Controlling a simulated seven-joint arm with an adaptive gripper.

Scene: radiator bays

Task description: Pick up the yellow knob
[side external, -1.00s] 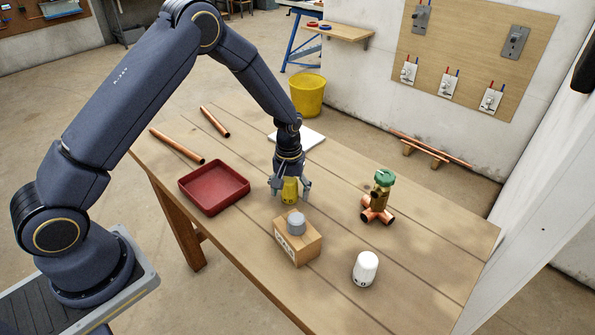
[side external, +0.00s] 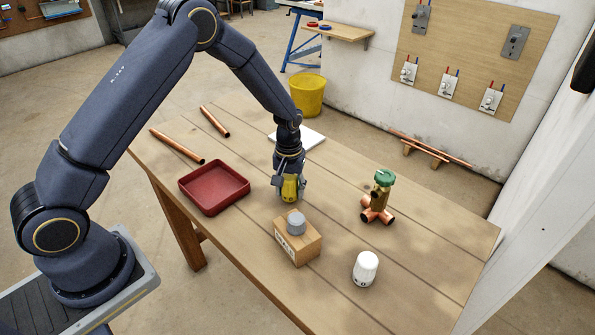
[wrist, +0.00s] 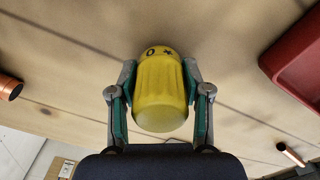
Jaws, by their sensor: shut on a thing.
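The yellow knob (side external: 290,189) is on the wooden table, between the red tray and the brass valve. In the wrist view the ribbed yellow knob (wrist: 160,92) shows dark markings at its far end. My gripper (side external: 290,197) points down over it, with a finger on each side. In the wrist view both fingers of my gripper (wrist: 160,88) press against the knob's sides, so it is shut on the knob. I cannot tell whether the knob's base is touching the table.
A wooden box with a grey knob (side external: 297,243) stands just in front of my gripper. The red tray (side external: 214,207) lies to the left. A brass valve with a green cap (side external: 381,192) and a white knob (side external: 365,268) stand to the right. Copper pipes (side external: 177,146) lie at the back left.

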